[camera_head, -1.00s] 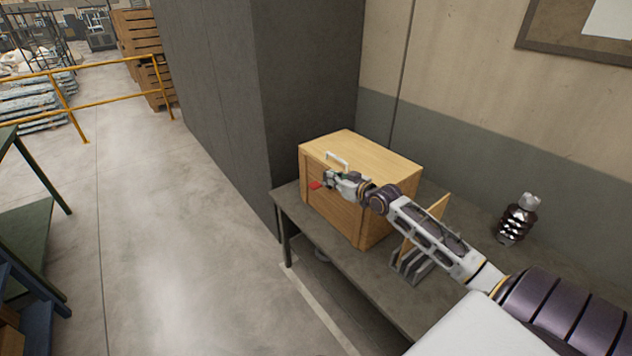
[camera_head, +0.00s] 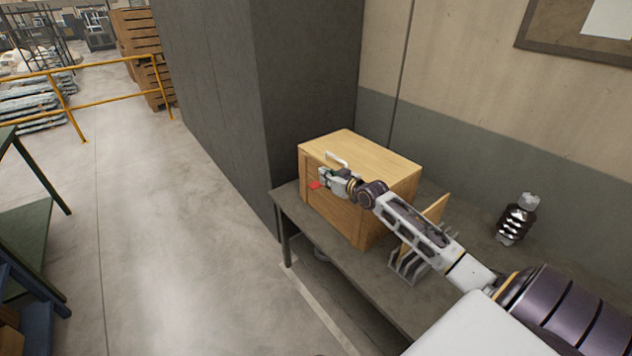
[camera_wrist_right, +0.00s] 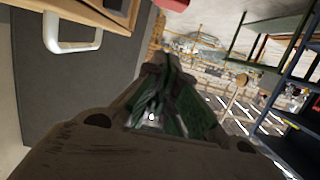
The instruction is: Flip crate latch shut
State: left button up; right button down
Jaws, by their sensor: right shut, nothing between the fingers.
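The wooden crate (camera_head: 334,215) stands on a grey table against the dark cabinet, its lid down. A white handle (camera_head: 337,158) is on its lid; it also shows in the right wrist view (camera_wrist_right: 72,42). A red latch piece (camera_head: 315,185) sticks out at the crate's front, just beside my right gripper (camera_head: 324,177). In the right wrist view a red part (camera_wrist_right: 172,5) shows at the top edge, beyond the fingertips (camera_wrist_right: 157,62). My right gripper is shut and empty in front of the crate's upper front. Contact with the latch cannot be told. My left gripper is out of view.
The grey table (camera_head: 345,258) also holds a grey rack with a board (camera_head: 433,212) under my right arm and a dark ribbed object (camera_head: 516,220) at the right. A tall dark cabinet (camera_head: 225,90) stands behind the crate. The floor at left is open.

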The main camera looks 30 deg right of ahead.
send_over(309, 185)
jog(key=s+d, duration=0.1)
jog(key=s, duration=0.2)
jog(key=shift+w+d+f, duration=0.2)
jog(key=shift+f, duration=2.5)
jog(key=shift+s, duration=0.1)
jog(key=shift+a+f+n+p, duration=0.3)
jog(key=shift+f+n+p, duration=0.15)
jog(key=shift+p, duration=0.35)
jog(key=shift+a+f+n+h+p, duration=0.3)
jog(key=shift+f+n+h+p, duration=0.1)
jog(key=shift+f+n+p, duration=0.2)
jog(key=shift+a+f+n, duration=0.15)
jog(key=shift+f+n, duration=0.2)
jog(key=shift+n, duration=0.1)
jog(key=shift+a+f, duration=0.15)
jog(key=shift+f, duration=0.3)
jog(key=shift+r, duration=0.15)
